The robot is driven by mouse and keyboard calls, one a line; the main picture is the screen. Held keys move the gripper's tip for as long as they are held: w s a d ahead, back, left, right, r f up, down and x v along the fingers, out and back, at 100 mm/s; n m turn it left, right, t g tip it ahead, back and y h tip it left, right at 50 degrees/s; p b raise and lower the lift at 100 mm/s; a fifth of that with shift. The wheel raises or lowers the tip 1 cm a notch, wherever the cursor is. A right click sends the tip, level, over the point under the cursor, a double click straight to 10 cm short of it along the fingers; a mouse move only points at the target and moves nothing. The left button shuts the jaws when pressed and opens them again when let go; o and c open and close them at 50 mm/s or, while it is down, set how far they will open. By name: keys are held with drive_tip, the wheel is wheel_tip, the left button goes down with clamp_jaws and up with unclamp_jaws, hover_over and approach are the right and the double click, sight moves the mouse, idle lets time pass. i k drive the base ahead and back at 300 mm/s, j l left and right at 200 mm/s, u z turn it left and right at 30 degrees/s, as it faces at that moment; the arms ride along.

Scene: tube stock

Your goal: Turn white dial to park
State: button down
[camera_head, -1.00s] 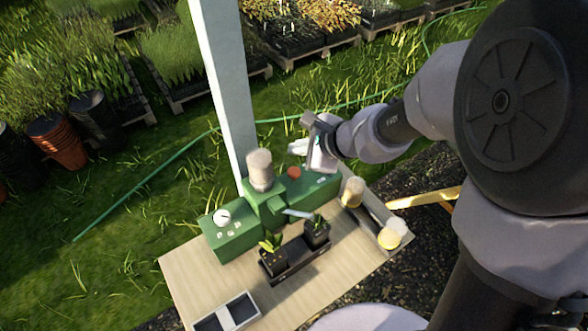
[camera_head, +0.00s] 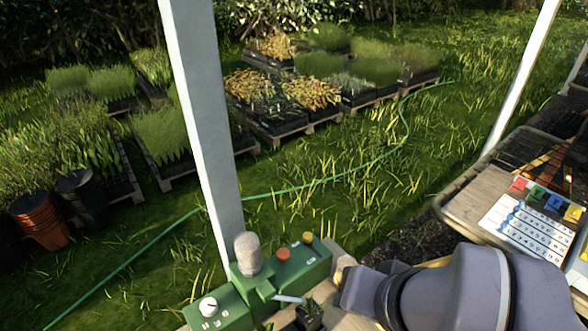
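The white dial (camera_head: 208,307) sits on top of the left part of the green machine (camera_head: 228,298), near the bottom edge. It has a dark mark on its face, and small white labels lie in front of it; they are too small to read. My arm comes in from the lower right, its end beside the machine's right end, well to the right of the dial. My gripper's fingers cannot be made out there, and nothing is seen touching the dial.
A grey rounded cylinder (camera_head: 248,254), a red knob (camera_head: 283,254) and a yellow knob (camera_head: 307,238) stand on the machine. A potted plant (camera_head: 311,315) is in front. A white post (camera_head: 205,130) rises behind. A table with a card (camera_head: 530,225) stands right.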

sight(208, 306)
drive_tip(key=u, duration=1.35)
drive_tip(key=k+j+z, duration=0.2)
drive_tip(key=i+j, duration=0.1)
